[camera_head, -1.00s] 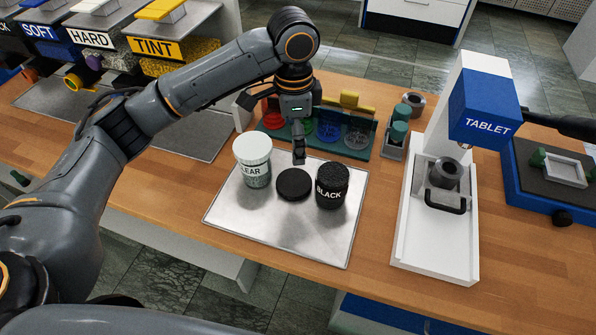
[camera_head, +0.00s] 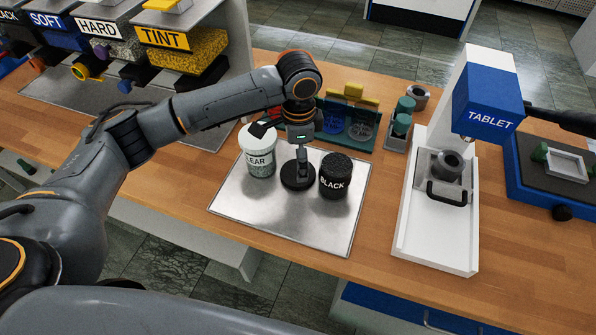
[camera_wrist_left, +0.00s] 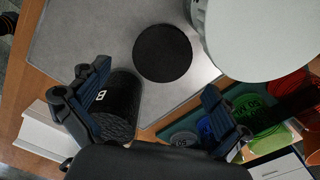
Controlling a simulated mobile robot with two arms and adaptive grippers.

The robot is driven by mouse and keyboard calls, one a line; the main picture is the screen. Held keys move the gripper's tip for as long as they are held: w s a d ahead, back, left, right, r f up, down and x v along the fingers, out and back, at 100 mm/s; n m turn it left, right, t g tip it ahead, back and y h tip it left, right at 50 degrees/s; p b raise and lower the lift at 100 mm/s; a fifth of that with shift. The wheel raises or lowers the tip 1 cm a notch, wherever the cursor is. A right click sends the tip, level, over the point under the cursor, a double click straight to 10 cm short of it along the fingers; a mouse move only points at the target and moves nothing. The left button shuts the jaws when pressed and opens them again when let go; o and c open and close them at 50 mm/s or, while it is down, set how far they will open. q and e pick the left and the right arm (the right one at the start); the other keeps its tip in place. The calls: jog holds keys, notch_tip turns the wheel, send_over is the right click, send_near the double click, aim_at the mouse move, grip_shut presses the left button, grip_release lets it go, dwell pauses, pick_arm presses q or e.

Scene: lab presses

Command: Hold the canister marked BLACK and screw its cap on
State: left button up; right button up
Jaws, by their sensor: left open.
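The canister marked BLACK (camera_head: 335,178) stands upright on a pale metal plate (camera_head: 285,232), its top showing dark, grainy contents. It also shows in the left wrist view (camera_wrist_left: 119,108), beside one finger. A round black cap (camera_head: 297,184) lies flat on the plate, between that canister and the one marked CLEAR (camera_head: 260,163). The whole cap shows in the left wrist view (camera_wrist_left: 162,53), with nothing between the fingers. My left gripper (camera_head: 300,172) points down above the cap, open and empty; in the wrist view its fingers (camera_wrist_left: 152,103) are wide apart. My right gripper is not in view.
The CLEAR canister stands close left of the cap. Behind the plate is a green rack (camera_head: 364,138) with coloured discs. The TABLET press (camera_head: 488,110) stands to the right. The plate's front part is bare.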

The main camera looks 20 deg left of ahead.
pick_arm(q)
jog(key=shift+w+f+p, duration=0.2)
jog(key=shift+f+p, duration=0.45)
jog(key=shift+f, duration=1.95)
jog(key=c, duration=0.8)
